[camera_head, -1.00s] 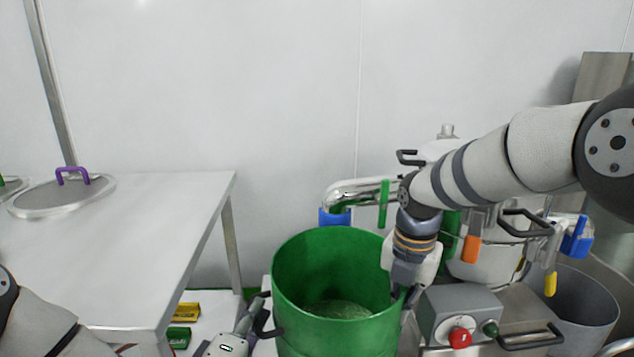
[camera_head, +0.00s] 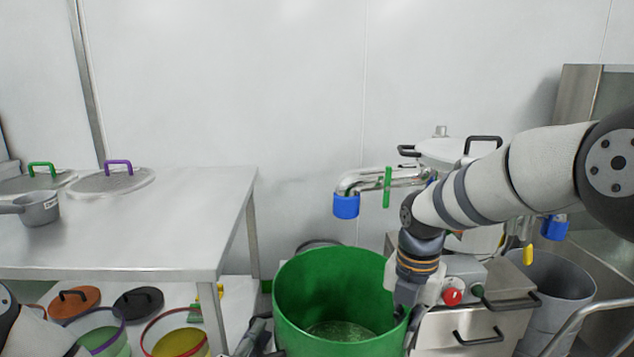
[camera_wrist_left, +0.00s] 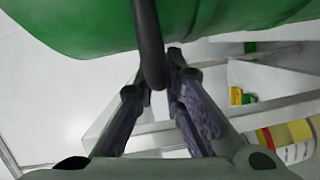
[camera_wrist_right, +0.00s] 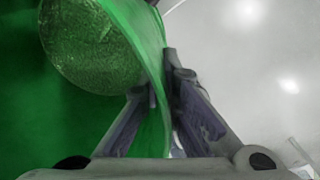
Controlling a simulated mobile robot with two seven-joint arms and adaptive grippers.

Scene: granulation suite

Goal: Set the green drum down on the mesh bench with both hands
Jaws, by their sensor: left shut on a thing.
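The open green drum (camera_head: 335,270) is upright at the bottom centre of the head view, with granular green material (camera_head: 340,330) inside. My left gripper (camera_head: 258,335) is at its left side; in the left wrist view its fingers (camera_wrist_left: 160,85) are shut on the drum's dark handle (camera_wrist_left: 148,40). My right gripper (camera_head: 405,305) is at the right rim; in the right wrist view its fingers (camera_wrist_right: 163,75) pinch the green wall (camera_wrist_right: 153,120) from both sides. The bench (camera_head: 150,235) with mesh discs (camera_head: 110,182) is left of the drum, apart from it. The drum's base is hidden.
A grey pot (camera_head: 38,208) stands on the bench's left; its front right top is bare. Lids and coloured tubs (camera_head: 180,342) sit on the shelf below. A machine with a blue-ended pipe (camera_head: 346,206), a control box (camera_head: 465,275) and a grey bin (camera_head: 550,290) are at right.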

